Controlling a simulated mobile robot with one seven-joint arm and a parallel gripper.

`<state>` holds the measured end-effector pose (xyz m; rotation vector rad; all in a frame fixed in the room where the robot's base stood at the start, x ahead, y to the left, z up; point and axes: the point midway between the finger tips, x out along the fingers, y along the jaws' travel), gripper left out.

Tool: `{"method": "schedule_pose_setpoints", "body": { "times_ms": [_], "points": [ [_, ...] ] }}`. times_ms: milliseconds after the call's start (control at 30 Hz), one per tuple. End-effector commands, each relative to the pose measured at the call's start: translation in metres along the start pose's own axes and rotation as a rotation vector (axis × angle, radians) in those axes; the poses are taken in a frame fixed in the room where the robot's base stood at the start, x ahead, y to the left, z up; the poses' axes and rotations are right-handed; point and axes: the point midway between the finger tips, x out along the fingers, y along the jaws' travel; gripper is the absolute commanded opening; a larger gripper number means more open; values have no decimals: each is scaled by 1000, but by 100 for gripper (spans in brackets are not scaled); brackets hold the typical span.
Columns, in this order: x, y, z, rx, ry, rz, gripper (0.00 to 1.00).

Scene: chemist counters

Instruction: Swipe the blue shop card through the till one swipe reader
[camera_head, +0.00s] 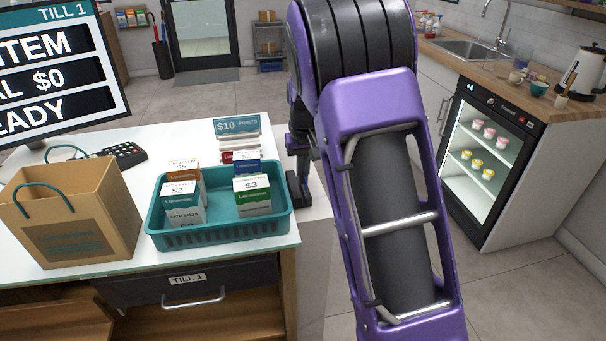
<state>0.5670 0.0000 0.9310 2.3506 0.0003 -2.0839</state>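I cannot make out the blue shop card. A dark upright device (299,165) stands at the right end of the till one counter, partly covered by my arm; I cannot tell whether it is the swipe reader. The till screen (50,70) at the upper left reads TILL 1, $0 and READY.
A teal basket (220,235) holds several priced boxes on the white counter (120,262). A paper bag (72,210) and dark keypad (122,155) are left of it. A teal $10 POINTS sign (237,126) stands behind. A lit fridge (490,150) is at right; the floor between is clear.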

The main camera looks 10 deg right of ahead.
Motion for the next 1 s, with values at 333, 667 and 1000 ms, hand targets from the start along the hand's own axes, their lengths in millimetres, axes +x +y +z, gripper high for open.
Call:
{"method": "schedule_pose_setpoints", "body": {
  "times_ms": [333, 667, 1000],
  "points": [
    [0, 0, 0, 0, 0, 0, 0],
    [9, 0, 1, 0, 0, 0, 0],
    [19, 0, 2, 0, 0, 0, 0]
  ]
}}
